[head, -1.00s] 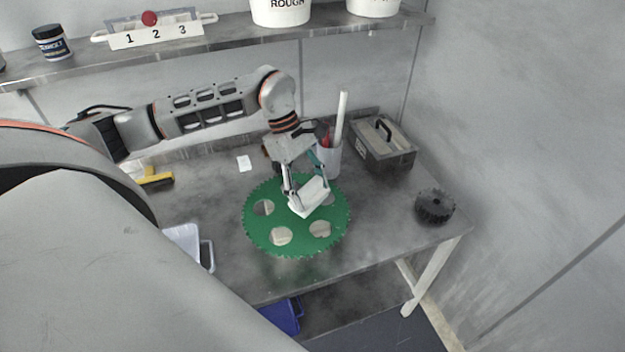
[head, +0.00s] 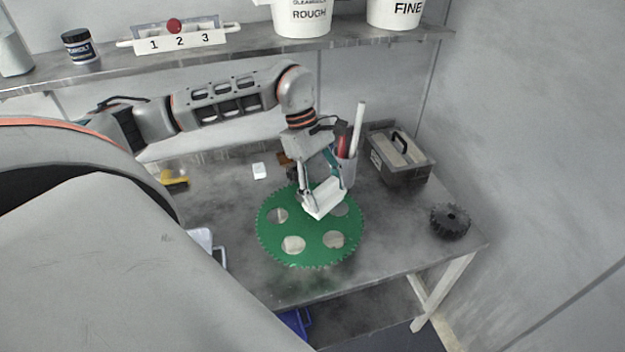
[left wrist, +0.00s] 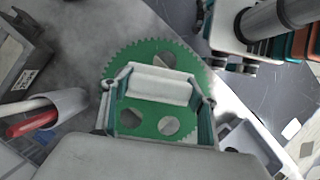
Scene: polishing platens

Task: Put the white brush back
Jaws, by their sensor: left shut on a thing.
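My left gripper (head: 318,190) is shut on a white block-like thing, which looks like the white brush (head: 325,201). It is held over the far part of a green toothed disc (head: 310,249) with round holes. In the left wrist view the brush (left wrist: 160,86) spans the space between the fingers of the gripper (left wrist: 158,98), with the green disc (left wrist: 140,52) behind it. I cannot tell whether the brush touches the disc, and its bristles do not show. My right gripper is not in view.
Behind the gripper stands a cup (head: 348,172) with a white rod and a red item. A grey box (head: 405,178) with a handle is at back right, a black gear (head: 450,221) at right. A white tray (head: 207,243) is at left. The front right tabletop is clear.

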